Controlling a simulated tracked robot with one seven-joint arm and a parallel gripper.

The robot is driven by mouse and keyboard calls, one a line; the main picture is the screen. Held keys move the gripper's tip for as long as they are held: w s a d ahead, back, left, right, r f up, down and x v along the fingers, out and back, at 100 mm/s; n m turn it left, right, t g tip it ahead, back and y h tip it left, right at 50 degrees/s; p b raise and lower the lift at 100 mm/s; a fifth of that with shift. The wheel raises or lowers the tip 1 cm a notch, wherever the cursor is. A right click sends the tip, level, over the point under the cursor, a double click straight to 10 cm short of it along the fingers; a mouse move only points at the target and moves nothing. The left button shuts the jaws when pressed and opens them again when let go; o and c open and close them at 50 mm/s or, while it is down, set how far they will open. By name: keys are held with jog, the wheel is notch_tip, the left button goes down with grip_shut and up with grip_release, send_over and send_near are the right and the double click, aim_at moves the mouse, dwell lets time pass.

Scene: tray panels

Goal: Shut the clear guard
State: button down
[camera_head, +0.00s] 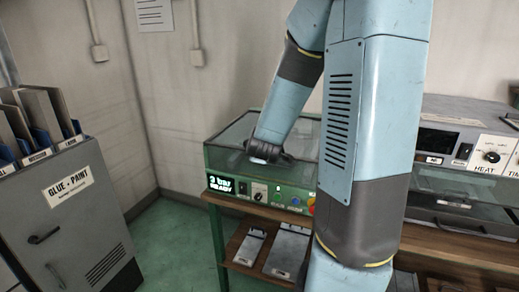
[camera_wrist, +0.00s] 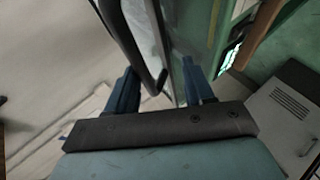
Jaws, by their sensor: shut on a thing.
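The clear guard (camera_head: 233,133) is a see-through cover on a green machine (camera_head: 225,187) whose display reads "3 bar READY". In the head view it looks low over the machine; I cannot tell whether it sits fully down. My gripper (camera_head: 283,157) is at the guard's front, just above the control panel, and my arm hides the guard's right part. In the wrist view, my gripper (camera_wrist: 160,88) has its two blue fingers on either side of the guard's dark handle bar (camera_wrist: 132,42), shut on it. The exact contact is partly hidden.
The machine stands on a bench with a lower wooden shelf holding metal plates (camera_head: 290,250). A grey heater unit (camera_head: 464,150) is to the right behind my arm. A grey "GLUE + PAINT" cabinet (camera_head: 75,225) stands left. Green floor between is free.

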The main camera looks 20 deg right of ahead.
jog(key=shift+s+a+f, duration=0.1)
jog(key=shift+s+f, duration=0.3)
jog(key=shift+f, duration=0.3)
jog(key=c, duration=0.9)
grip_release()
jog(key=shift+c, duration=0.2)
jog(key=shift+w, duration=0.15)
jog(key=shift+c, duration=0.6)
